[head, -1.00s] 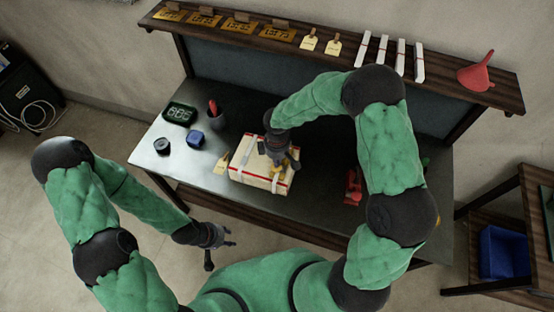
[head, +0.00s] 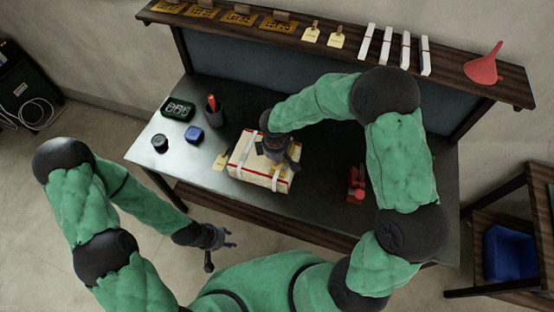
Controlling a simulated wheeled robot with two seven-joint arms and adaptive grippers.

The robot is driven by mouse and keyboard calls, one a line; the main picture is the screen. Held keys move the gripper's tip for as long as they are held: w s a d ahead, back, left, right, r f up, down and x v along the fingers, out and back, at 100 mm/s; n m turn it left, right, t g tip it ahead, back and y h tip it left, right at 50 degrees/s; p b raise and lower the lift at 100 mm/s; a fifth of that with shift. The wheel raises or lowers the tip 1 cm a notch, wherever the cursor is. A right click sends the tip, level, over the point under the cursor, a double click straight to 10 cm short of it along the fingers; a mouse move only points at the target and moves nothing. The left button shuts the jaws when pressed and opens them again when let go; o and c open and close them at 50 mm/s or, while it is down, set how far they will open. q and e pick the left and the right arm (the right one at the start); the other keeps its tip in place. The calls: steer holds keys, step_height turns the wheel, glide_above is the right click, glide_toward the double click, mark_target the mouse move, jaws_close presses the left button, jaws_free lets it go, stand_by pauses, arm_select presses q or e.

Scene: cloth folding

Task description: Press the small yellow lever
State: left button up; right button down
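A cream box (head: 246,158) with red edge lines and white straps lies on the dark workbench (head: 318,203). My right gripper (head: 279,160) reaches down over the right part of the box top and hides some of it. I cannot tell whether its fingers touch the box or whether they are open or shut. No small yellow lever can be clearly made out; it may be hidden under the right gripper. A pale yellow tag (head: 220,161) lies beside the box on the left. My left gripper (head: 221,247) is open and empty in front of the bench.
A shelf (head: 370,68) with several tags and a red funnel (head: 483,66) runs behind.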

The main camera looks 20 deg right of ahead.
steer(key=f+t+h+b, duration=0.1)
steer(key=b, duration=0.4)
steer(key=s+a+f+t+h+b, duration=0.1)
steer(key=b, duration=0.5)
steer(key=s+f+t+b, duration=0.1)
steer(key=t+b, duration=0.1)
steer(key=b, duration=0.3)
steer(key=shift+s+a+f+h+b, duration=0.1)
steer(key=shift+a+f+h+b, duration=0.1)
steer(key=shift+h+b, duration=0.2)
steer(key=shift+r, duration=0.2)
steer(key=shift+r+p, duration=0.45)
steer(key=shift+r, duration=0.2)
steer(key=shift+a+r+p, duration=0.1)
steer(key=shift+r+p, duration=0.3)
steer(key=shift+r, duration=0.1)
step_height(320, 180, up, 12)
steer(key=p, duration=0.4)
glide_above(275, 168)
steer(key=s+a, duration=0.3)
steer(key=s, duration=0.1)
steer(key=shift+w+d+r, duration=0.15)
steer(key=shift+d+r, duration=0.05)
steer(key=shift+d, duration=0.05)
